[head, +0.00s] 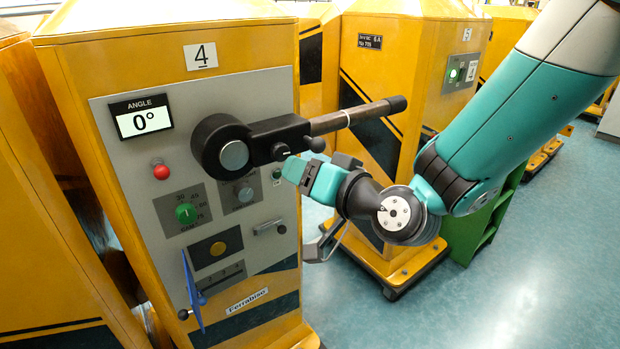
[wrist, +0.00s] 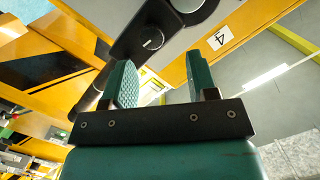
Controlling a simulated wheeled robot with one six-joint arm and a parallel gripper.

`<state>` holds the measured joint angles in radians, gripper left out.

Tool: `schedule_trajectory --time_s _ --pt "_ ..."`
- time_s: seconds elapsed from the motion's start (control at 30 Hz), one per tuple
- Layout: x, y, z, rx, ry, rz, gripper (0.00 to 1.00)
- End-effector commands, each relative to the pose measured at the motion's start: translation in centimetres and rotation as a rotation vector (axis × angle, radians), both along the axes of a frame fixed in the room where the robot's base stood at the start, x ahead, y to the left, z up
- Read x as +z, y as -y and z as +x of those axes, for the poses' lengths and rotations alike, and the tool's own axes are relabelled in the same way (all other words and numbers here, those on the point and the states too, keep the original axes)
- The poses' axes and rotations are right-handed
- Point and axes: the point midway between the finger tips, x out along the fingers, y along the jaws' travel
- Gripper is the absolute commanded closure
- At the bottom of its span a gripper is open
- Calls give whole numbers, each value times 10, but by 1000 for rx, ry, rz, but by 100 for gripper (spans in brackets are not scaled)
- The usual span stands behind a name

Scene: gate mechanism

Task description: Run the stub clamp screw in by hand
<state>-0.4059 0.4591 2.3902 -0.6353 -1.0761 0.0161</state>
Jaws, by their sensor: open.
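A black crank stub (head: 262,139) reaches right from a round hub on the panel of machine 4. A grey-brown bar (head: 355,116) with a black end runs on from it. A round black knob with a pale mark, which looks like the clamp screw (head: 281,151), sits on the stub's face; it also shows in the wrist view (wrist: 153,40). How deep the screw sits cannot be told. My gripper (head: 308,172) is open, just below and right of the knob. In the wrist view its two teal fingers (wrist: 162,72) are apart with nothing between them.
The angle display (head: 141,121) reads 0°. A red button (head: 161,171), green dial (head: 186,213) and a blue tilted flap (head: 192,288) are on the same panel. Machine 5 (head: 420,75) stands behind my arm. Open floor (head: 530,270) lies at right.

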Motion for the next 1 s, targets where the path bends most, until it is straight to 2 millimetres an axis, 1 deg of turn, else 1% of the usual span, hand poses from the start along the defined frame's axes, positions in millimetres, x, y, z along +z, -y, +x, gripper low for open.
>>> schedule_trajectory --time_s 0.03,0.07,0.23,0.37,0.6,0.7,1.0 --pt "-6 0 5 -31 20 28 47" --pt "-7 1 7 -48 32 43 47" --pt "-5 2 17 -99 70 88 47" --pt "-1 -6 29 -102 73 89 47" --pt "-3 -19 47 -101 73 89 47" --pt "-5 -21 50 -101 74 90 47" --pt "-7 -21 51 -100 74 90 47"
